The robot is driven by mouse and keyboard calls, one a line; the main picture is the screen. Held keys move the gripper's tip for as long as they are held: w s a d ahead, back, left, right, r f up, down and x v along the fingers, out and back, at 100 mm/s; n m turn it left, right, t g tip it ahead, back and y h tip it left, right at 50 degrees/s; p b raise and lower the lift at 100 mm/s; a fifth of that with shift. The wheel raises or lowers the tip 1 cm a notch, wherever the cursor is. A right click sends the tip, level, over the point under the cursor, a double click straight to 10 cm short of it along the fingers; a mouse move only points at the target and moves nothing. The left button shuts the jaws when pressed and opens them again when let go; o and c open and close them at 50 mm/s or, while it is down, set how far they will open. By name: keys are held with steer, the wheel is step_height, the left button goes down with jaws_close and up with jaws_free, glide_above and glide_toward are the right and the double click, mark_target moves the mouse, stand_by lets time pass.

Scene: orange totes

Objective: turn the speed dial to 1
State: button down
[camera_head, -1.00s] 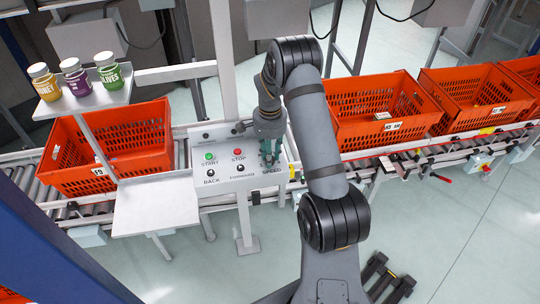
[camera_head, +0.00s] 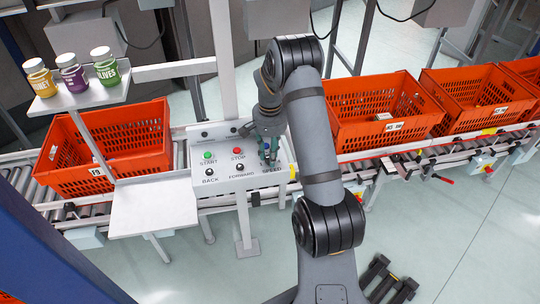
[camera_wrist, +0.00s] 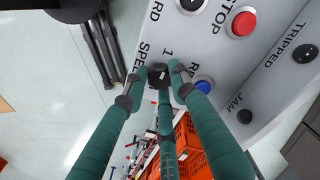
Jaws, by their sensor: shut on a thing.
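The control panel (camera_head: 225,185) is light grey with a green START button (camera_head: 208,155), a red STOP button (camera_head: 238,152) and black BACK and FORWARD knobs. The speed dial (camera_wrist: 158,74) is small and black, next to the printed "1" and partly read "SPEED" label in the wrist view. My gripper (camera_head: 268,160) is at the panel's right side, over the dial. In the wrist view my gripper (camera_wrist: 159,76) has its green fingers closed around the dial. The dial's pointer is hidden or too small to read. In the head view the fingers cover the dial.
A blue button (camera_wrist: 203,85) sits close beside one finger, with the red STOP button (camera_wrist: 243,23) farther off. Orange totes (camera_head: 105,150) stand on the conveyor to both sides of the panel. A shelf (camera_head: 80,97) with three jars is at upper left.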

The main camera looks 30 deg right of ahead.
steer(key=c, duration=1.4)
jaws_free()
step_height(320, 180, up, 12)
